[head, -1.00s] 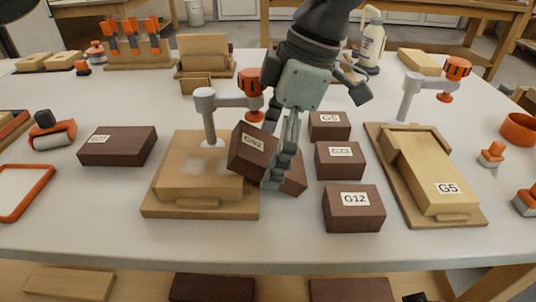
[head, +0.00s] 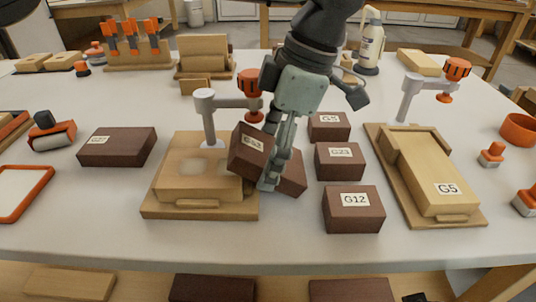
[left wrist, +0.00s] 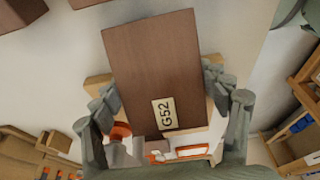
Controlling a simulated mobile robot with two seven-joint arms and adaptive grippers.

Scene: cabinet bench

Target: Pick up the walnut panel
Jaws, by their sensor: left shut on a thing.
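A dark brown walnut panel labelled G52 (left wrist: 150,70) lies between the fingers of my left gripper (left wrist: 170,110) in the left wrist view. In the head view my left gripper (head: 275,160) is shut on this panel (head: 249,150), which is tilted at the right side of a light wooden fixture (head: 175,209). A dark brown part (head: 292,172) also shows to the right of the fingers; I cannot tell whether it belongs to the same panel. The fingers hide part of the panel. My right gripper is not in view.
Dark blocks, including G12 (head: 353,210), stand close to the right of my gripper. An orange-knobbed clamp (head: 212,120) stands on the fixture, close to the left. A second fixture (head: 460,219) holds a light panel labelled G5 (head: 440,180). The table front is clear.

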